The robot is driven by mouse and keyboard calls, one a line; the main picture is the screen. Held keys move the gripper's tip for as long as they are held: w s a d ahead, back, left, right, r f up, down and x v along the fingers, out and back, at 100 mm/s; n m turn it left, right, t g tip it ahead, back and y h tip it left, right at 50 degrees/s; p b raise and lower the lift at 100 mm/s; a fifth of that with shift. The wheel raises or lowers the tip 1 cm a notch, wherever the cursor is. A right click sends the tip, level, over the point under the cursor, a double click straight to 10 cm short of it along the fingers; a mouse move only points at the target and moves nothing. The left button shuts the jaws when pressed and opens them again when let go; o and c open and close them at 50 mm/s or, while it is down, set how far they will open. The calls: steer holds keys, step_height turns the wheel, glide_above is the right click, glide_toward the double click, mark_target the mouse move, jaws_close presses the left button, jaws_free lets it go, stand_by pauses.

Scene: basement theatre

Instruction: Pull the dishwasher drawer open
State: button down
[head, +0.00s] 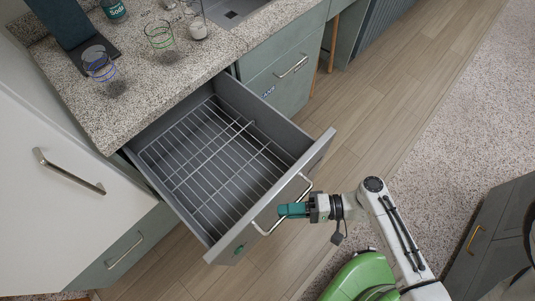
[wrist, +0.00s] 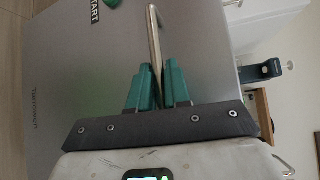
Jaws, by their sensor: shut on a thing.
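The dishwasher drawer (head: 305,158) is pulled well out from under the speckled counter. Its inside shows an empty-looking wire rack (head: 205,160). A silver bar handle (head: 301,193) runs along its front, and the handle also shows in the wrist view (wrist: 154,35). My gripper (head: 284,210) has its teal fingers at the handle, near its middle. In the wrist view my gripper (wrist: 158,85) is shut on the handle, one finger on each side. The grey drawer front (wrist: 90,60) fills the left of that view and bears a START label.
The counter (head: 130,70) holds wire-patterned glasses (head: 98,63), a soda can (head: 113,10) and a dark stand (head: 75,35). Cabinets with bar handles flank the drawer. A dark cabinet (head: 495,240) stands at the lower right. Wood floor (head: 380,110) is clear beyond the drawer.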

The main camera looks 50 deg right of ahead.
steer(key=shift+s, duration=2.65)
steer(key=c, duration=1.2)
jaws_free()
steer(key=shift+d, duration=0.1)
steer(key=b+v, duration=0.1)
steer(key=v, duration=0.9)
steer(key=shift+s+d+b, duration=0.2)
steer(key=shift+s+b, duration=0.1)
steer(key=shift+b, duration=0.1)
